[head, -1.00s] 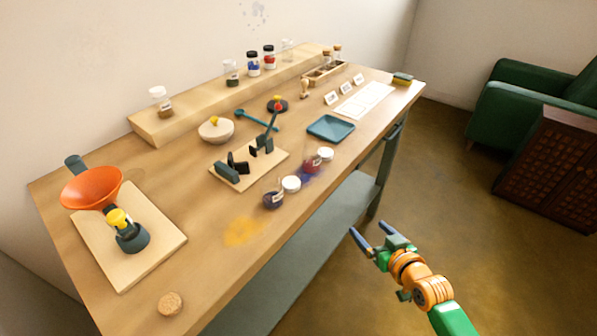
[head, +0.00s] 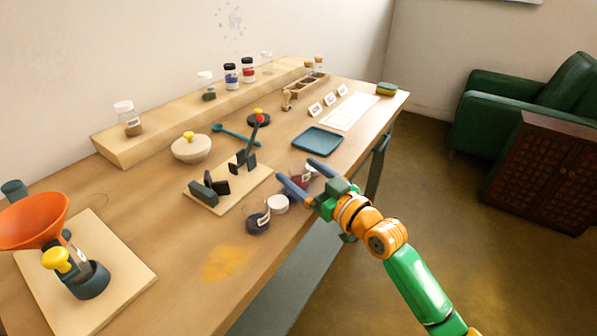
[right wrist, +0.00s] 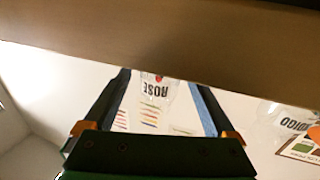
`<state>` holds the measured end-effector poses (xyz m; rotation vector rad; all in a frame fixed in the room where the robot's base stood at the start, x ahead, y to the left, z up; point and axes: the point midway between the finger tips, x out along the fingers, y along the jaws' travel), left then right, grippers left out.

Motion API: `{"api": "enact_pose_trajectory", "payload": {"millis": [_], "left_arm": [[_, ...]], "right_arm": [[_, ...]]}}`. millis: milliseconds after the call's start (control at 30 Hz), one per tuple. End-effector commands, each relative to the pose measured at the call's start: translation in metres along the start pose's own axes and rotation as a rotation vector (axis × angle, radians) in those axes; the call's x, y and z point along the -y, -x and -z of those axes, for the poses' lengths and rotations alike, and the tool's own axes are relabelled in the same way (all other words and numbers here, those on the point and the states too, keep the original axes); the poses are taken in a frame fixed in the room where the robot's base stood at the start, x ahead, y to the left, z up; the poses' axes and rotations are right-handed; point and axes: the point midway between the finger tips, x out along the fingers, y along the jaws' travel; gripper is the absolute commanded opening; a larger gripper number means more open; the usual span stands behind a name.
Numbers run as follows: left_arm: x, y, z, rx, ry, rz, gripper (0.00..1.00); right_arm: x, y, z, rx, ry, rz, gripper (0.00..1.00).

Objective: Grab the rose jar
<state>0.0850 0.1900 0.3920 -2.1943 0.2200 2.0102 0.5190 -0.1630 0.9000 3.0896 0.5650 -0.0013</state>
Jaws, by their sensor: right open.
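The rose jar (head: 298,180) is a clear glass jar with dark red pigment, near the table's front edge. My right gripper's fingers partly hide it in the head view. In the right wrist view the rose jar (right wrist: 157,88) shows upside down between the two fingers, its label reading ROSE. My right gripper (head: 295,169) is open, its fingertips at the rose jar in the head view; I cannot tell whether they touch it. The right wrist view shows the open fingers (right wrist: 163,80) too. My left gripper is not in view.
The indigo jar (head: 258,220) and a white lid (head: 278,204) stand close to the left of my right gripper. A teal tray (head: 317,140) lies behind. A board with dark holders (head: 225,197) is to the left. Orange powder (head: 228,263) is spilled in front.

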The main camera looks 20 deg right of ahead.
Motion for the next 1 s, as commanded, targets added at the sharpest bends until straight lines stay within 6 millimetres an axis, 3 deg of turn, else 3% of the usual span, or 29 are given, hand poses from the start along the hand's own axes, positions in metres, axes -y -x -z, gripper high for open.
{"api": "enact_pose_trajectory", "payload": {"millis": [133,167,400,500,767,867,1000], "left_arm": [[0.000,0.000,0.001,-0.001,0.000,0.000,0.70],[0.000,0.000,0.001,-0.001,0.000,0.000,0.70],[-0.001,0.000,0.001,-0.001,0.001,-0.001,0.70],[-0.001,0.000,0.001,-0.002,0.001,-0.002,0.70],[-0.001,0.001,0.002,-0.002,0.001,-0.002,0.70],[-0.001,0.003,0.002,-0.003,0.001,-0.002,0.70],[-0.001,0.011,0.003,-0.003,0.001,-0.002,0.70]], "right_arm": [[0.000,0.000,-0.001,0.001,0.000,0.000,0.91],[0.000,0.000,-0.001,0.001,0.000,0.000,0.85],[0.000,0.000,-0.001,0.001,-0.001,-0.001,0.20],[0.000,0.001,-0.001,0.001,-0.001,-0.001,0.00],[0.000,0.001,0.002,0.001,-0.001,0.000,0.00],[0.000,0.000,0.012,0.000,0.000,-0.001,0.00],[0.004,0.004,0.041,-0.003,0.000,0.002,0.00]]}}
